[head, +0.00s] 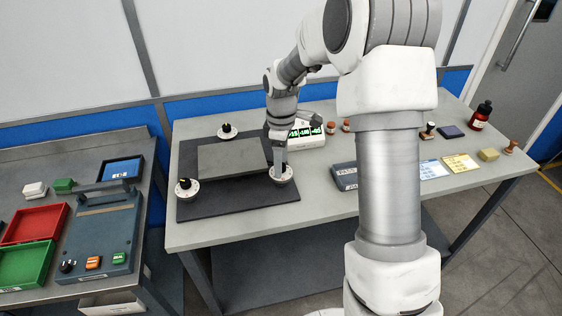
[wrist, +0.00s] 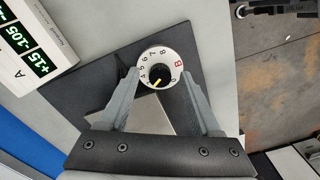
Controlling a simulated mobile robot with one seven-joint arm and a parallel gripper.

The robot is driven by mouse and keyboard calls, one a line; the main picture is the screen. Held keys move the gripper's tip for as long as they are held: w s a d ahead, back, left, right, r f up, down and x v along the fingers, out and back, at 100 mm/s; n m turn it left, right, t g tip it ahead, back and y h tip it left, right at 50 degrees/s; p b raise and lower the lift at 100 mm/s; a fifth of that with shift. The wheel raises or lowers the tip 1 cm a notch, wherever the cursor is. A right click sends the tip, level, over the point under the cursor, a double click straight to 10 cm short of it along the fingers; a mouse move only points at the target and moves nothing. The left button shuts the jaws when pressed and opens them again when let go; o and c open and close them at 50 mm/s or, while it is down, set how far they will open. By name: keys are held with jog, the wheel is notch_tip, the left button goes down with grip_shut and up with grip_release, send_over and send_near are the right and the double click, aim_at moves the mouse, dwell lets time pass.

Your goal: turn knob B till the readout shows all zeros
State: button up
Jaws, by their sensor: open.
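Knob B (wrist: 159,75) is a round white dial with a red B, printed numbers and a dark centre with a yellow pointer mark. In the head view it sits at the right corner of the dark base (head: 234,200), its dial (head: 284,179) partly hidden by my gripper (head: 279,158). In the wrist view the open fingers of my gripper (wrist: 160,76) stand on either side of the dial, and I cannot tell whether they touch it. The readout (head: 306,132) shows green digits; in the wrist view its display (wrist: 34,47) reads about +15 and -105, with the third value cut off.
Two other knobs stand on the base, one at the back (head: 227,132) and one at the front left (head: 187,188). A grey plate (head: 228,158) lies between them. Bottles, stamps and cards (head: 460,163) occupy the bench's right side.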

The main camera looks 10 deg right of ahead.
jog(key=shift+f, duration=0.1)
grip_shut()
dwell(0.3)
jog(key=shift+m, duration=0.3)
jog(key=m, duration=0.3)
jog(key=shift+m, duration=0.3)
jog(key=m, duration=0.4)
jog(key=shift+m, duration=0.3)
jog(key=m, duration=0.4)
jog(key=shift+p, duration=0.35)
jog(key=m, duration=0.4)
jog(key=shift+m, duration=0.6)
